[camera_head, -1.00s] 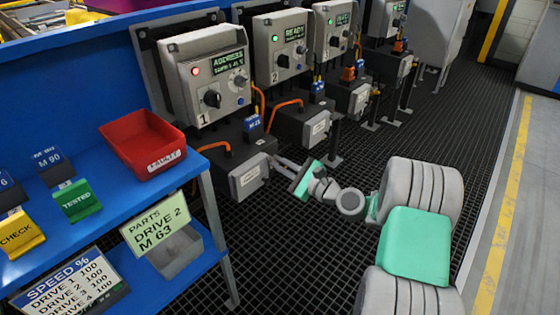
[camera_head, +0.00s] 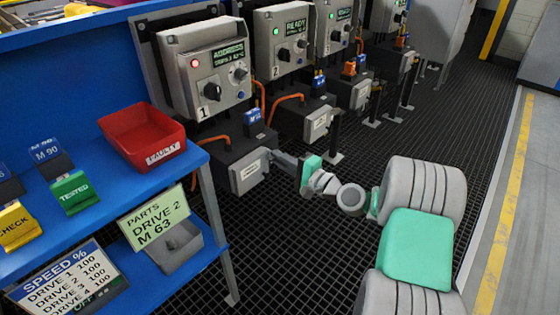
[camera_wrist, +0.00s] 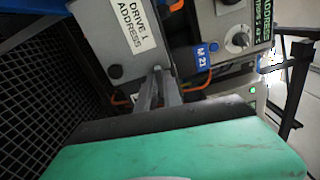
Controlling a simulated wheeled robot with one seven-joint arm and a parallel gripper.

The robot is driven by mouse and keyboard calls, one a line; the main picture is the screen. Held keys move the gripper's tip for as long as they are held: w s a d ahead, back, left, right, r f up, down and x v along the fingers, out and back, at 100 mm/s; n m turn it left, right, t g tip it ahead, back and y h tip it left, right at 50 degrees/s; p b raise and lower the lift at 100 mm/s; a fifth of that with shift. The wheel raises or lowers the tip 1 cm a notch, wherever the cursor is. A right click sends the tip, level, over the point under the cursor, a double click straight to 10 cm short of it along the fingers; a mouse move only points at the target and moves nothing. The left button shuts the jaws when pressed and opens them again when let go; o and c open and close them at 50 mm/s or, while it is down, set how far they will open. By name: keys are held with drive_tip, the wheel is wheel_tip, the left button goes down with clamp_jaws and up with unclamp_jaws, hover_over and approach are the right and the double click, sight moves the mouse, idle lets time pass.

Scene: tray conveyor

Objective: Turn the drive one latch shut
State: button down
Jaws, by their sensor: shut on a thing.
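The drive one box (camera_head: 248,172) is a grey cover on a dark housing, low beside the blue bench. In the wrist view its cover (camera_wrist: 100,25) carries a label reading DRIVE 1 ADDRESS. My gripper (camera_head: 274,156) reaches in from the right to the cover's right edge. In the wrist view my gripper's fingers (camera_wrist: 158,78) are close together at that edge, shut on the drive one latch. The latch itself is hidden between the fingers, so its angle cannot be told. A dark round knob (camera_wrist: 115,72) shows on the cover.
Control panel 1 (camera_head: 207,75) above shows ADDRESS and a red lamp. Orange cables (camera_head: 214,142) and a blue M 21 tag (camera_wrist: 203,57) are close by. The bench with a red bin (camera_head: 140,125) stands left. Open grating floor lies to the right.

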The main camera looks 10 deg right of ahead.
drive_tip(key=shift+n, duration=0.6)
drive_tip(key=c, duration=1.5)
unclamp_jaws()
